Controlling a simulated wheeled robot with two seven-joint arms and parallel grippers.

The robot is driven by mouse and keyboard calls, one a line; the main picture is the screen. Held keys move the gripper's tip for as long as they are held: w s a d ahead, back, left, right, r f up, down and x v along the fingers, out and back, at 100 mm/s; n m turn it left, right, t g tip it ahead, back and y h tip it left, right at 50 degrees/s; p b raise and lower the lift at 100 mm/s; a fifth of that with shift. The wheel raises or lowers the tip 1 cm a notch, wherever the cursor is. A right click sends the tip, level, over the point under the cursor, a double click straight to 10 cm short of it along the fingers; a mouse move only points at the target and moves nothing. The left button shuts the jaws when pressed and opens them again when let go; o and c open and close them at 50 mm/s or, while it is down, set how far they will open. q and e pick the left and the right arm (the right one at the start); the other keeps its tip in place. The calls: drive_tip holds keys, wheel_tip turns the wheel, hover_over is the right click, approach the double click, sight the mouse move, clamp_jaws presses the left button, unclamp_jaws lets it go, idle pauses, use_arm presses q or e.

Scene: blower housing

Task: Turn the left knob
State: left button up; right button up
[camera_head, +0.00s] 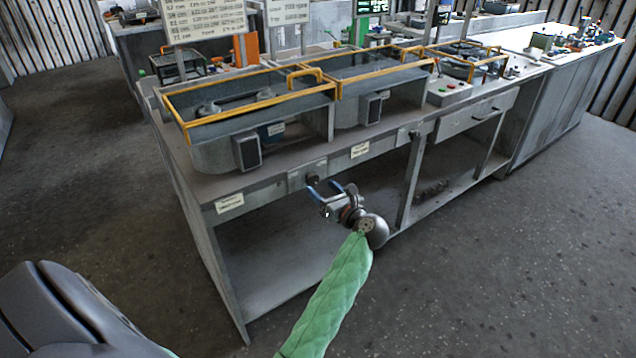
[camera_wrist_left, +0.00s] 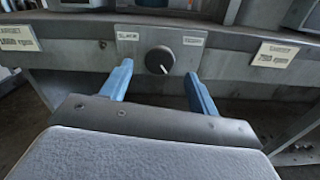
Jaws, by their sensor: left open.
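The left knob (camera_wrist_left: 160,60) is a round black dial with a light pointer mark, on a grey plate on the bench's front rail. The pointer is toward the lower right. In the head view the knob (camera_head: 312,180) is small and dark, just beyond my left gripper (camera_head: 331,191). My left gripper also shows in the left wrist view (camera_wrist_left: 160,88), with its two blue fingers open. The knob lies ahead of the gap between the fingers, and they do not appear to touch it. My right gripper is not in view.
Paper labels (camera_wrist_left: 278,54) are fixed on the rail beside the knob plate. Above, yellow-framed housings (camera_head: 245,102) stand on the grey workbench (camera_head: 185,170). A switch box (camera_head: 247,151) is on the front of one housing. Below the rail is an open shelf space.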

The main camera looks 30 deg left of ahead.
sight(315, 181)
use_arm(q)
drive_tip(key=shift+x, duration=1.65)
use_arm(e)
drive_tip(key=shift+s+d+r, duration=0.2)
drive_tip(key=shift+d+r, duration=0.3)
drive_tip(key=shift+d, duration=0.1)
use_arm(q)
drive_tip(key=c, duration=1)
drive_tip(key=shift+o, duration=0.2)
drive_tip(key=shift+r+m+p, duration=0.1)
drive_tip(key=shift+m+p, duration=0.4)
drive_tip(key=shift+p, duration=0.15)
drive_tip(key=m+p, duration=0.5)
drive_tip(key=m, duration=0.1)
drive_tip(key=shift+m+p, duration=0.3)
drive_tip(key=shift+p, duration=0.05)
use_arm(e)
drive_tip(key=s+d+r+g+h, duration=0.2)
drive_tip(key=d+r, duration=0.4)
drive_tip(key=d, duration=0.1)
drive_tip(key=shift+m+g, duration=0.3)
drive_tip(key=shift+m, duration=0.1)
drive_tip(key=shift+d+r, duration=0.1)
use_arm(q)
drive_tip(key=o, duration=1)
drive_tip(key=shift+c, duration=0.2)
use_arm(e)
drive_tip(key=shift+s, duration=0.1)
